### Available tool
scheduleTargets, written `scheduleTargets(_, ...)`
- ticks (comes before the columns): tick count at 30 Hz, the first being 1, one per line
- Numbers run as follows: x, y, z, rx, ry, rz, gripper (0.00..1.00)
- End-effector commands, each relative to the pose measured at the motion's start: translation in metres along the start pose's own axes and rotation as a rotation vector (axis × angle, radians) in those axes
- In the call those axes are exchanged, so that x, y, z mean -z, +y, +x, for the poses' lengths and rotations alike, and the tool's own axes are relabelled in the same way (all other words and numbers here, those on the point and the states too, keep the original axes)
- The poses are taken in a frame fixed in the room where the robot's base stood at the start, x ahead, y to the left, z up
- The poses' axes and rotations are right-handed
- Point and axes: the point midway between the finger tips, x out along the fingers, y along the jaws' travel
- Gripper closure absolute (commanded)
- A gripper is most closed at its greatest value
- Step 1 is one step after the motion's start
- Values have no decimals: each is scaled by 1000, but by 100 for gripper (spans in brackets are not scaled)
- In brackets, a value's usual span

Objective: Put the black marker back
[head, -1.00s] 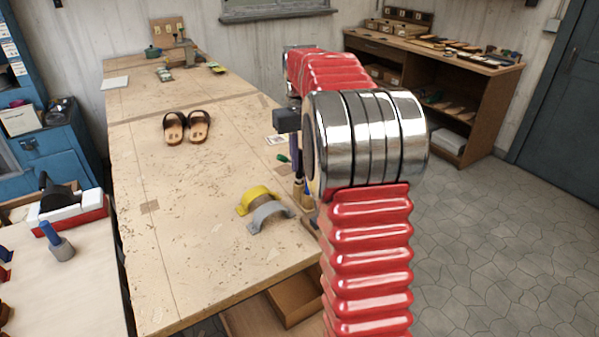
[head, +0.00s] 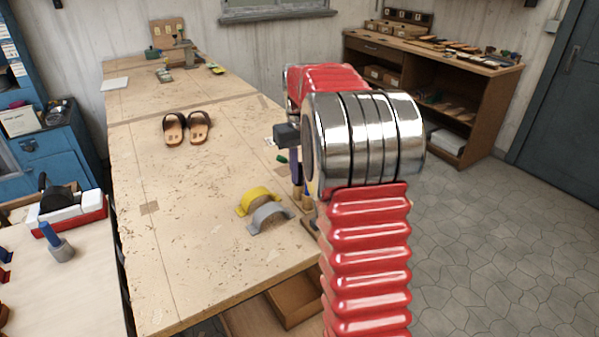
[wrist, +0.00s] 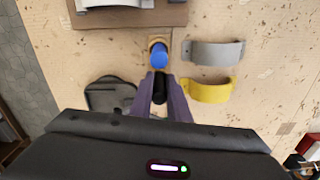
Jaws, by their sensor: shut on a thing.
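My gripper (wrist: 160,88) has purple fingers shut on the black marker (wrist: 159,98), which shows as a dark upright-looking shape between them in the wrist view. Just past the fingertips is a blue-topped item (wrist: 160,53) at a small wooden holder (wrist: 157,40). I cannot tell whether the marker touches the holder or the bench. In the head view my gripper (head: 296,165) hangs over the right edge of the bench, and my arm hides most of that spot. The marker cannot be made out there.
A yellow arch (head: 259,199) and a grey arch (head: 268,216) stand on the workbench (head: 190,240), close beside the holder. A flat black item (wrist: 108,96) lies left of my gripper in the wrist view. Sandals (head: 187,128) lie farther back; the bench's middle is clear.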

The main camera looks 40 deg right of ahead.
Motion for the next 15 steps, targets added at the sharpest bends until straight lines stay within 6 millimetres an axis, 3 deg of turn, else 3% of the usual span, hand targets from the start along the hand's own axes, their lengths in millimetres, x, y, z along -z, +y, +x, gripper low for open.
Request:
scheduleTargets(9,0,0,1,0,-1,0,66)
scheduleTargets(15,0,0,1,0,0,0,66)
